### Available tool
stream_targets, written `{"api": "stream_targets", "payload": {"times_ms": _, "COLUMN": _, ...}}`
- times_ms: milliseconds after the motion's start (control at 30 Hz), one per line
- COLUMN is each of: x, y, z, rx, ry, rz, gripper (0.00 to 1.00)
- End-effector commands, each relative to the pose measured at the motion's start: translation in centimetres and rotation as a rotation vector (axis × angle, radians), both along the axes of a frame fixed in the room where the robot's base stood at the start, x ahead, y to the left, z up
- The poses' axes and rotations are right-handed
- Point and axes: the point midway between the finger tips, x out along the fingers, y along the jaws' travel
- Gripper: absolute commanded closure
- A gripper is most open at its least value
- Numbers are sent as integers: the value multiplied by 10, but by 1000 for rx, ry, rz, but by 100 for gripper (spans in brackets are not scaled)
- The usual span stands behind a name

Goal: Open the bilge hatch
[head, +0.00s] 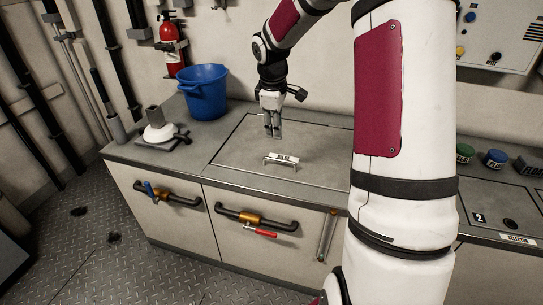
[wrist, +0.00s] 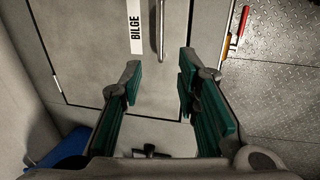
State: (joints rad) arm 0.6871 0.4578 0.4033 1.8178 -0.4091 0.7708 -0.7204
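The bilge hatch (head: 234,160) is a flat grey lid in the counter top, lying shut and flush. A white BILGE label (head: 285,157) and a metal bar handle (head: 280,167) are on it. In the wrist view the label (wrist: 135,28) and the handle (wrist: 160,30) show at the top, beyond my fingertips. My gripper (head: 273,136) points down over the lid, above and behind the handle, not touching it. In the wrist view its green-padded fingers (wrist: 160,75) stand apart with nothing between them. My arm hides the lid's right end in the head view.
A blue bucket (head: 203,95) and a white-and-grey device (head: 161,130) stand on the counter left of the hatch. Pipes with a blue-handled valve (head: 150,190) and a red-handled valve (head: 261,231) run along the cabinet front. Buttons (head: 495,157) are at the right. The lid is clear.

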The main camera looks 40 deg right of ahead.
Motion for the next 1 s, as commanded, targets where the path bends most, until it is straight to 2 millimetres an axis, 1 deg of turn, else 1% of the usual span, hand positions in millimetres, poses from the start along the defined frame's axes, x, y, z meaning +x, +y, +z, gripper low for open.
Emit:
{"api": "stream_targets", "payload": {"times_ms": 167, "x": 2, "y": -3, "z": -25, "rx": 2, "ry": 3, "rz": 0, "gripper": 70}}
{"api": "stream_targets", "payload": {"times_ms": 400, "x": 8, "y": -10, "z": -72, "rx": 3, "ry": 3, "rz": -1, "gripper": 70}}
{"api": "stream_targets", "payload": {"times_ms": 600, "x": 12, "y": -16, "z": -107, "rx": 2, "ry": 4, "rz": -1, "gripper": 70}}
{"api": "stream_targets", "payload": {"times_ms": 800, "x": 15, "y": -19, "z": -127, "rx": 1, "ry": 2, "rz": 0, "gripper": 70}}
{"api": "stream_targets", "payload": {"times_ms": 1000, "x": 16, "y": -20, "z": -132, "rx": 0, "ry": 0, "rz": -2, "gripper": 70}}
